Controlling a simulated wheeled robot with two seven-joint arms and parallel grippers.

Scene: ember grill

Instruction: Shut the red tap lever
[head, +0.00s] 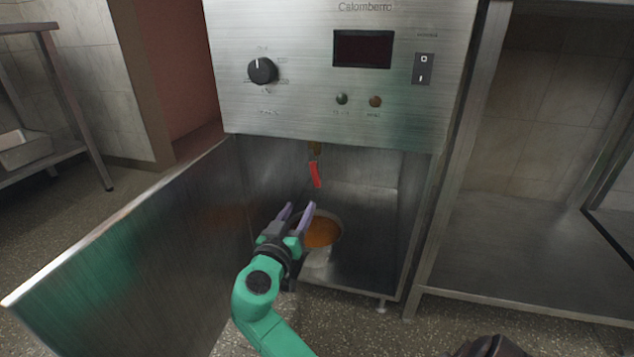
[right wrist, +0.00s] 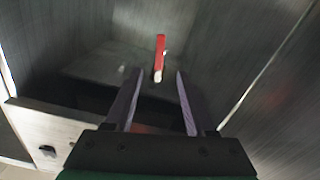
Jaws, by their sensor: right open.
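The red tap lever (head: 315,174) hangs down, slightly tilted, below a small brass tap (head: 314,148) under the steel machine's front panel. My right gripper (head: 298,208) is open and empty, just below and left of the lever in the head view. In the right wrist view, the red lever (right wrist: 160,48) with its pale tip stands ahead of the open fingers (right wrist: 158,76), in line with the gap between them. I see no contact with it. The tap body is not clear in the wrist view. My left gripper is not in view.
A round pan (head: 321,232) with orange contents sits on the cabinet floor below the tap, partly behind my gripper. The cabinet door (head: 130,260) stands open at the left. A dial (head: 262,70) and a switch (head: 423,69) are on the panel. Steel shelving (head: 520,240) stands at the right.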

